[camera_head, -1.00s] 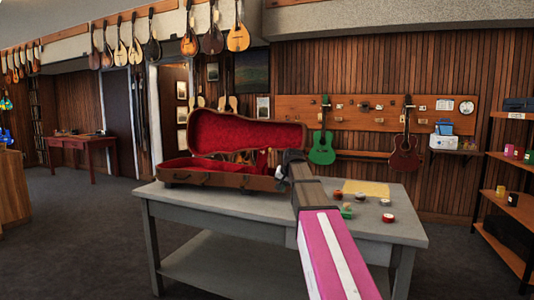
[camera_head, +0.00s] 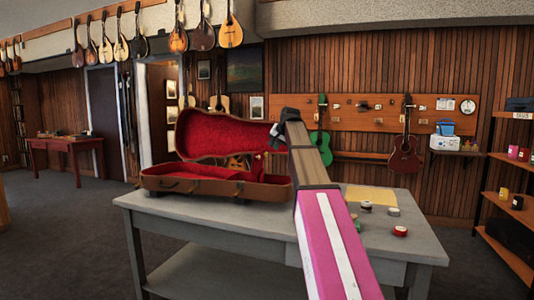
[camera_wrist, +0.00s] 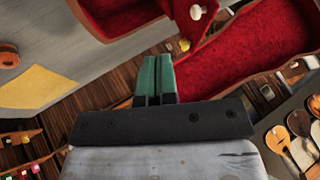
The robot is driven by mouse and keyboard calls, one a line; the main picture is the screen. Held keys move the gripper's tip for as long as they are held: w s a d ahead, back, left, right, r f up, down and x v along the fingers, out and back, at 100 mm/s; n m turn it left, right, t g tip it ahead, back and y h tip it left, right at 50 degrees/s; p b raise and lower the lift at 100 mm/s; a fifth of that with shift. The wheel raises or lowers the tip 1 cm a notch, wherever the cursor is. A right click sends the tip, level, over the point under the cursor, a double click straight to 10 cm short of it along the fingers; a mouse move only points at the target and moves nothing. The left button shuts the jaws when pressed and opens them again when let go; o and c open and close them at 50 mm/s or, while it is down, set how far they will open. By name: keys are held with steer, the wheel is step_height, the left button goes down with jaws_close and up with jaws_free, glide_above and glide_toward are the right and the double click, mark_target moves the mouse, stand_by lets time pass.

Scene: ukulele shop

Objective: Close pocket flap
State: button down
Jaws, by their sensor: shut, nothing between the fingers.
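An open instrument case with a red plush lining and brown shell stands on the grey table; its raised lid (camera_head: 215,135) leans back and its lower shell (camera_head: 205,182) faces me. In the wrist view, a red flap (camera_wrist: 187,30) with a pale round knob stands out between the red-lined parts of the case (camera_wrist: 255,48). It appears to be the pocket flap, tilted up; its hinge is not clear. My gripper (camera_wrist: 157,62) shows green fingers together and empty, just below the flap in the picture. In the head view my gripper (camera_head: 275,138) is at the case's right side, partly hidden.
The grey table (camera_head: 250,225) also holds a yellow sheet (camera_head: 370,197) and several small round items to the right of my arm. A shelf rack (camera_head: 510,200) stands at the right. Guitars hang on the back wall.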

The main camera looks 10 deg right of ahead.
steer(key=w+a+f, duration=0.5)
steer(key=w+f, duration=0.1)
steer(key=w, duration=0.2)
steer(key=shift+f, duration=0.35)
steer(key=w+a+r+n+g+h, duration=0.2)
steer(key=w+a+g+h, duration=0.3)
steer(key=a, duration=0.4)
steer(key=shift+w+a+f+h, duration=0.4)
steer(key=shift+w+a+f, duration=0.6)
steer(key=shift+a+f, duration=0.8)
steer(key=shift+w+a+f+h, duration=0.4)
steer(key=shift+w+a+f, duration=0.55)
steer(key=shift+a+f, duration=0.75)
steer(key=shift+w+a+f+h, duration=0.4)
steer(key=shift+w+a+f, duration=0.8)
steer(key=shift+f, duration=0.95)
